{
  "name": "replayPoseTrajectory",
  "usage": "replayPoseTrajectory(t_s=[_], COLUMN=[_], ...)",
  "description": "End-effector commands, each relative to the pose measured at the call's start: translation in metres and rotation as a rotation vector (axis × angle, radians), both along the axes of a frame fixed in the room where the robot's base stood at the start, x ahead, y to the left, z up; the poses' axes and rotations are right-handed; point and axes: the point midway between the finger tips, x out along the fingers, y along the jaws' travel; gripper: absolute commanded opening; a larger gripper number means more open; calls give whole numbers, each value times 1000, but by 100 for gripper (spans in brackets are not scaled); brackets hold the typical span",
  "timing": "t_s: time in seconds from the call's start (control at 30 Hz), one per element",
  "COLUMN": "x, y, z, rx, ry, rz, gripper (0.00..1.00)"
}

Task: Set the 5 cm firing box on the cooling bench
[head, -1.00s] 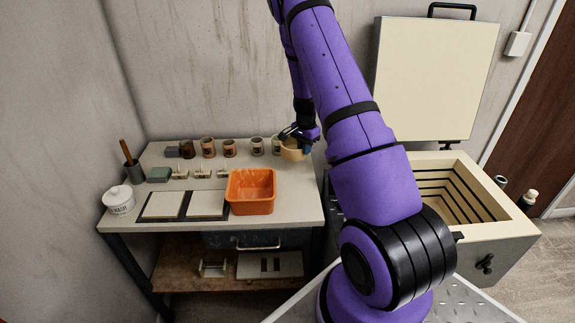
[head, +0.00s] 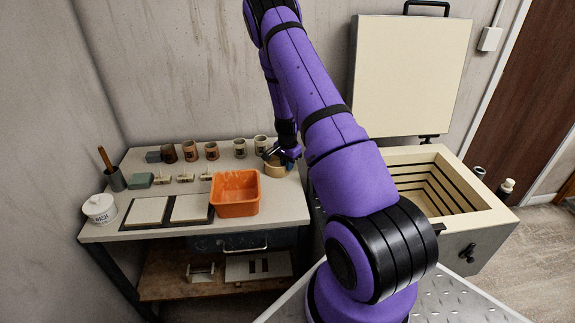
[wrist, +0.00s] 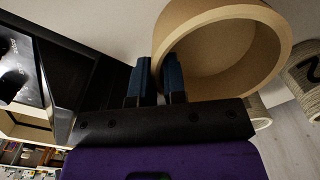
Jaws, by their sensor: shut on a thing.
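The tan round firing box (head: 275,170), open-topped, is at the back right of the bench (head: 165,232), right of the orange tub. It also shows large in the wrist view (wrist: 262,22), its mouth facing the camera. My gripper (head: 283,155) is shut on its wall. In the wrist view, one finger of my gripper (wrist: 156,78) is outside the wall and the other is inside the mouth. I cannot tell whether the box's base touches the bench top. Its size cannot be read.
The orange tub (head: 236,193) is close to the left of the box. Several marked cups (head: 240,148) stand along the back edge, the nearest just behind the box. Two pale tiles (head: 147,211) lie at the front left. An open kiln (head: 425,185) stands to the right.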

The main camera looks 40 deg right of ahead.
Motion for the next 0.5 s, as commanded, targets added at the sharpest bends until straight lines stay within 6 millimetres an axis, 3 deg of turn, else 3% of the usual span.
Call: replayPoseTrajectory(t_s=[0.03, 0.07, 0.13, 0.5], x=[0, 0, 0, 0], y=[0, 0, 0, 0], z=[-2, -1, -1, 3], rx=[0, 0, 0, 0], ry=[0, 0, 0, 0], rz=[0, 0, 0, 0], gripper=[0, 19, 35, 37])
